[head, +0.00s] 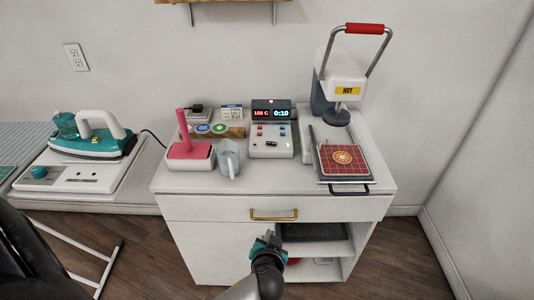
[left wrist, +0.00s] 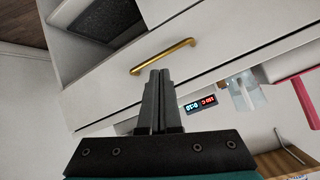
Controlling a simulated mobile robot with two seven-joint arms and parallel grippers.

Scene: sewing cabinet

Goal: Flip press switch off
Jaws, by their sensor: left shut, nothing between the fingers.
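The press control box (head: 271,140) stands on the white cabinet with a lit display (head: 271,113) reading about 150 C and 0:10. Its face has small red and blue buttons, and a small black switch (head: 271,143) sits low on it; its position is too small to tell. The heat press (head: 343,80) has its red handle (head: 365,29) raised and a HOT label. My left gripper (head: 268,238) is shut and empty, low in front of the cabinet, below the brass drawer handle. In the left wrist view its closed fingers (left wrist: 157,100) point toward the brass handle (left wrist: 163,57); the lit display (left wrist: 201,104) shows upside down.
A pink-handled thing in a white tray (head: 190,164) and a clear jug (head: 229,160) stand left of the control box. A red checkered pad (head: 343,159) lies on the press base at right. A teal iron (head: 92,140) stands far left. The cabinet's front strip is clear.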

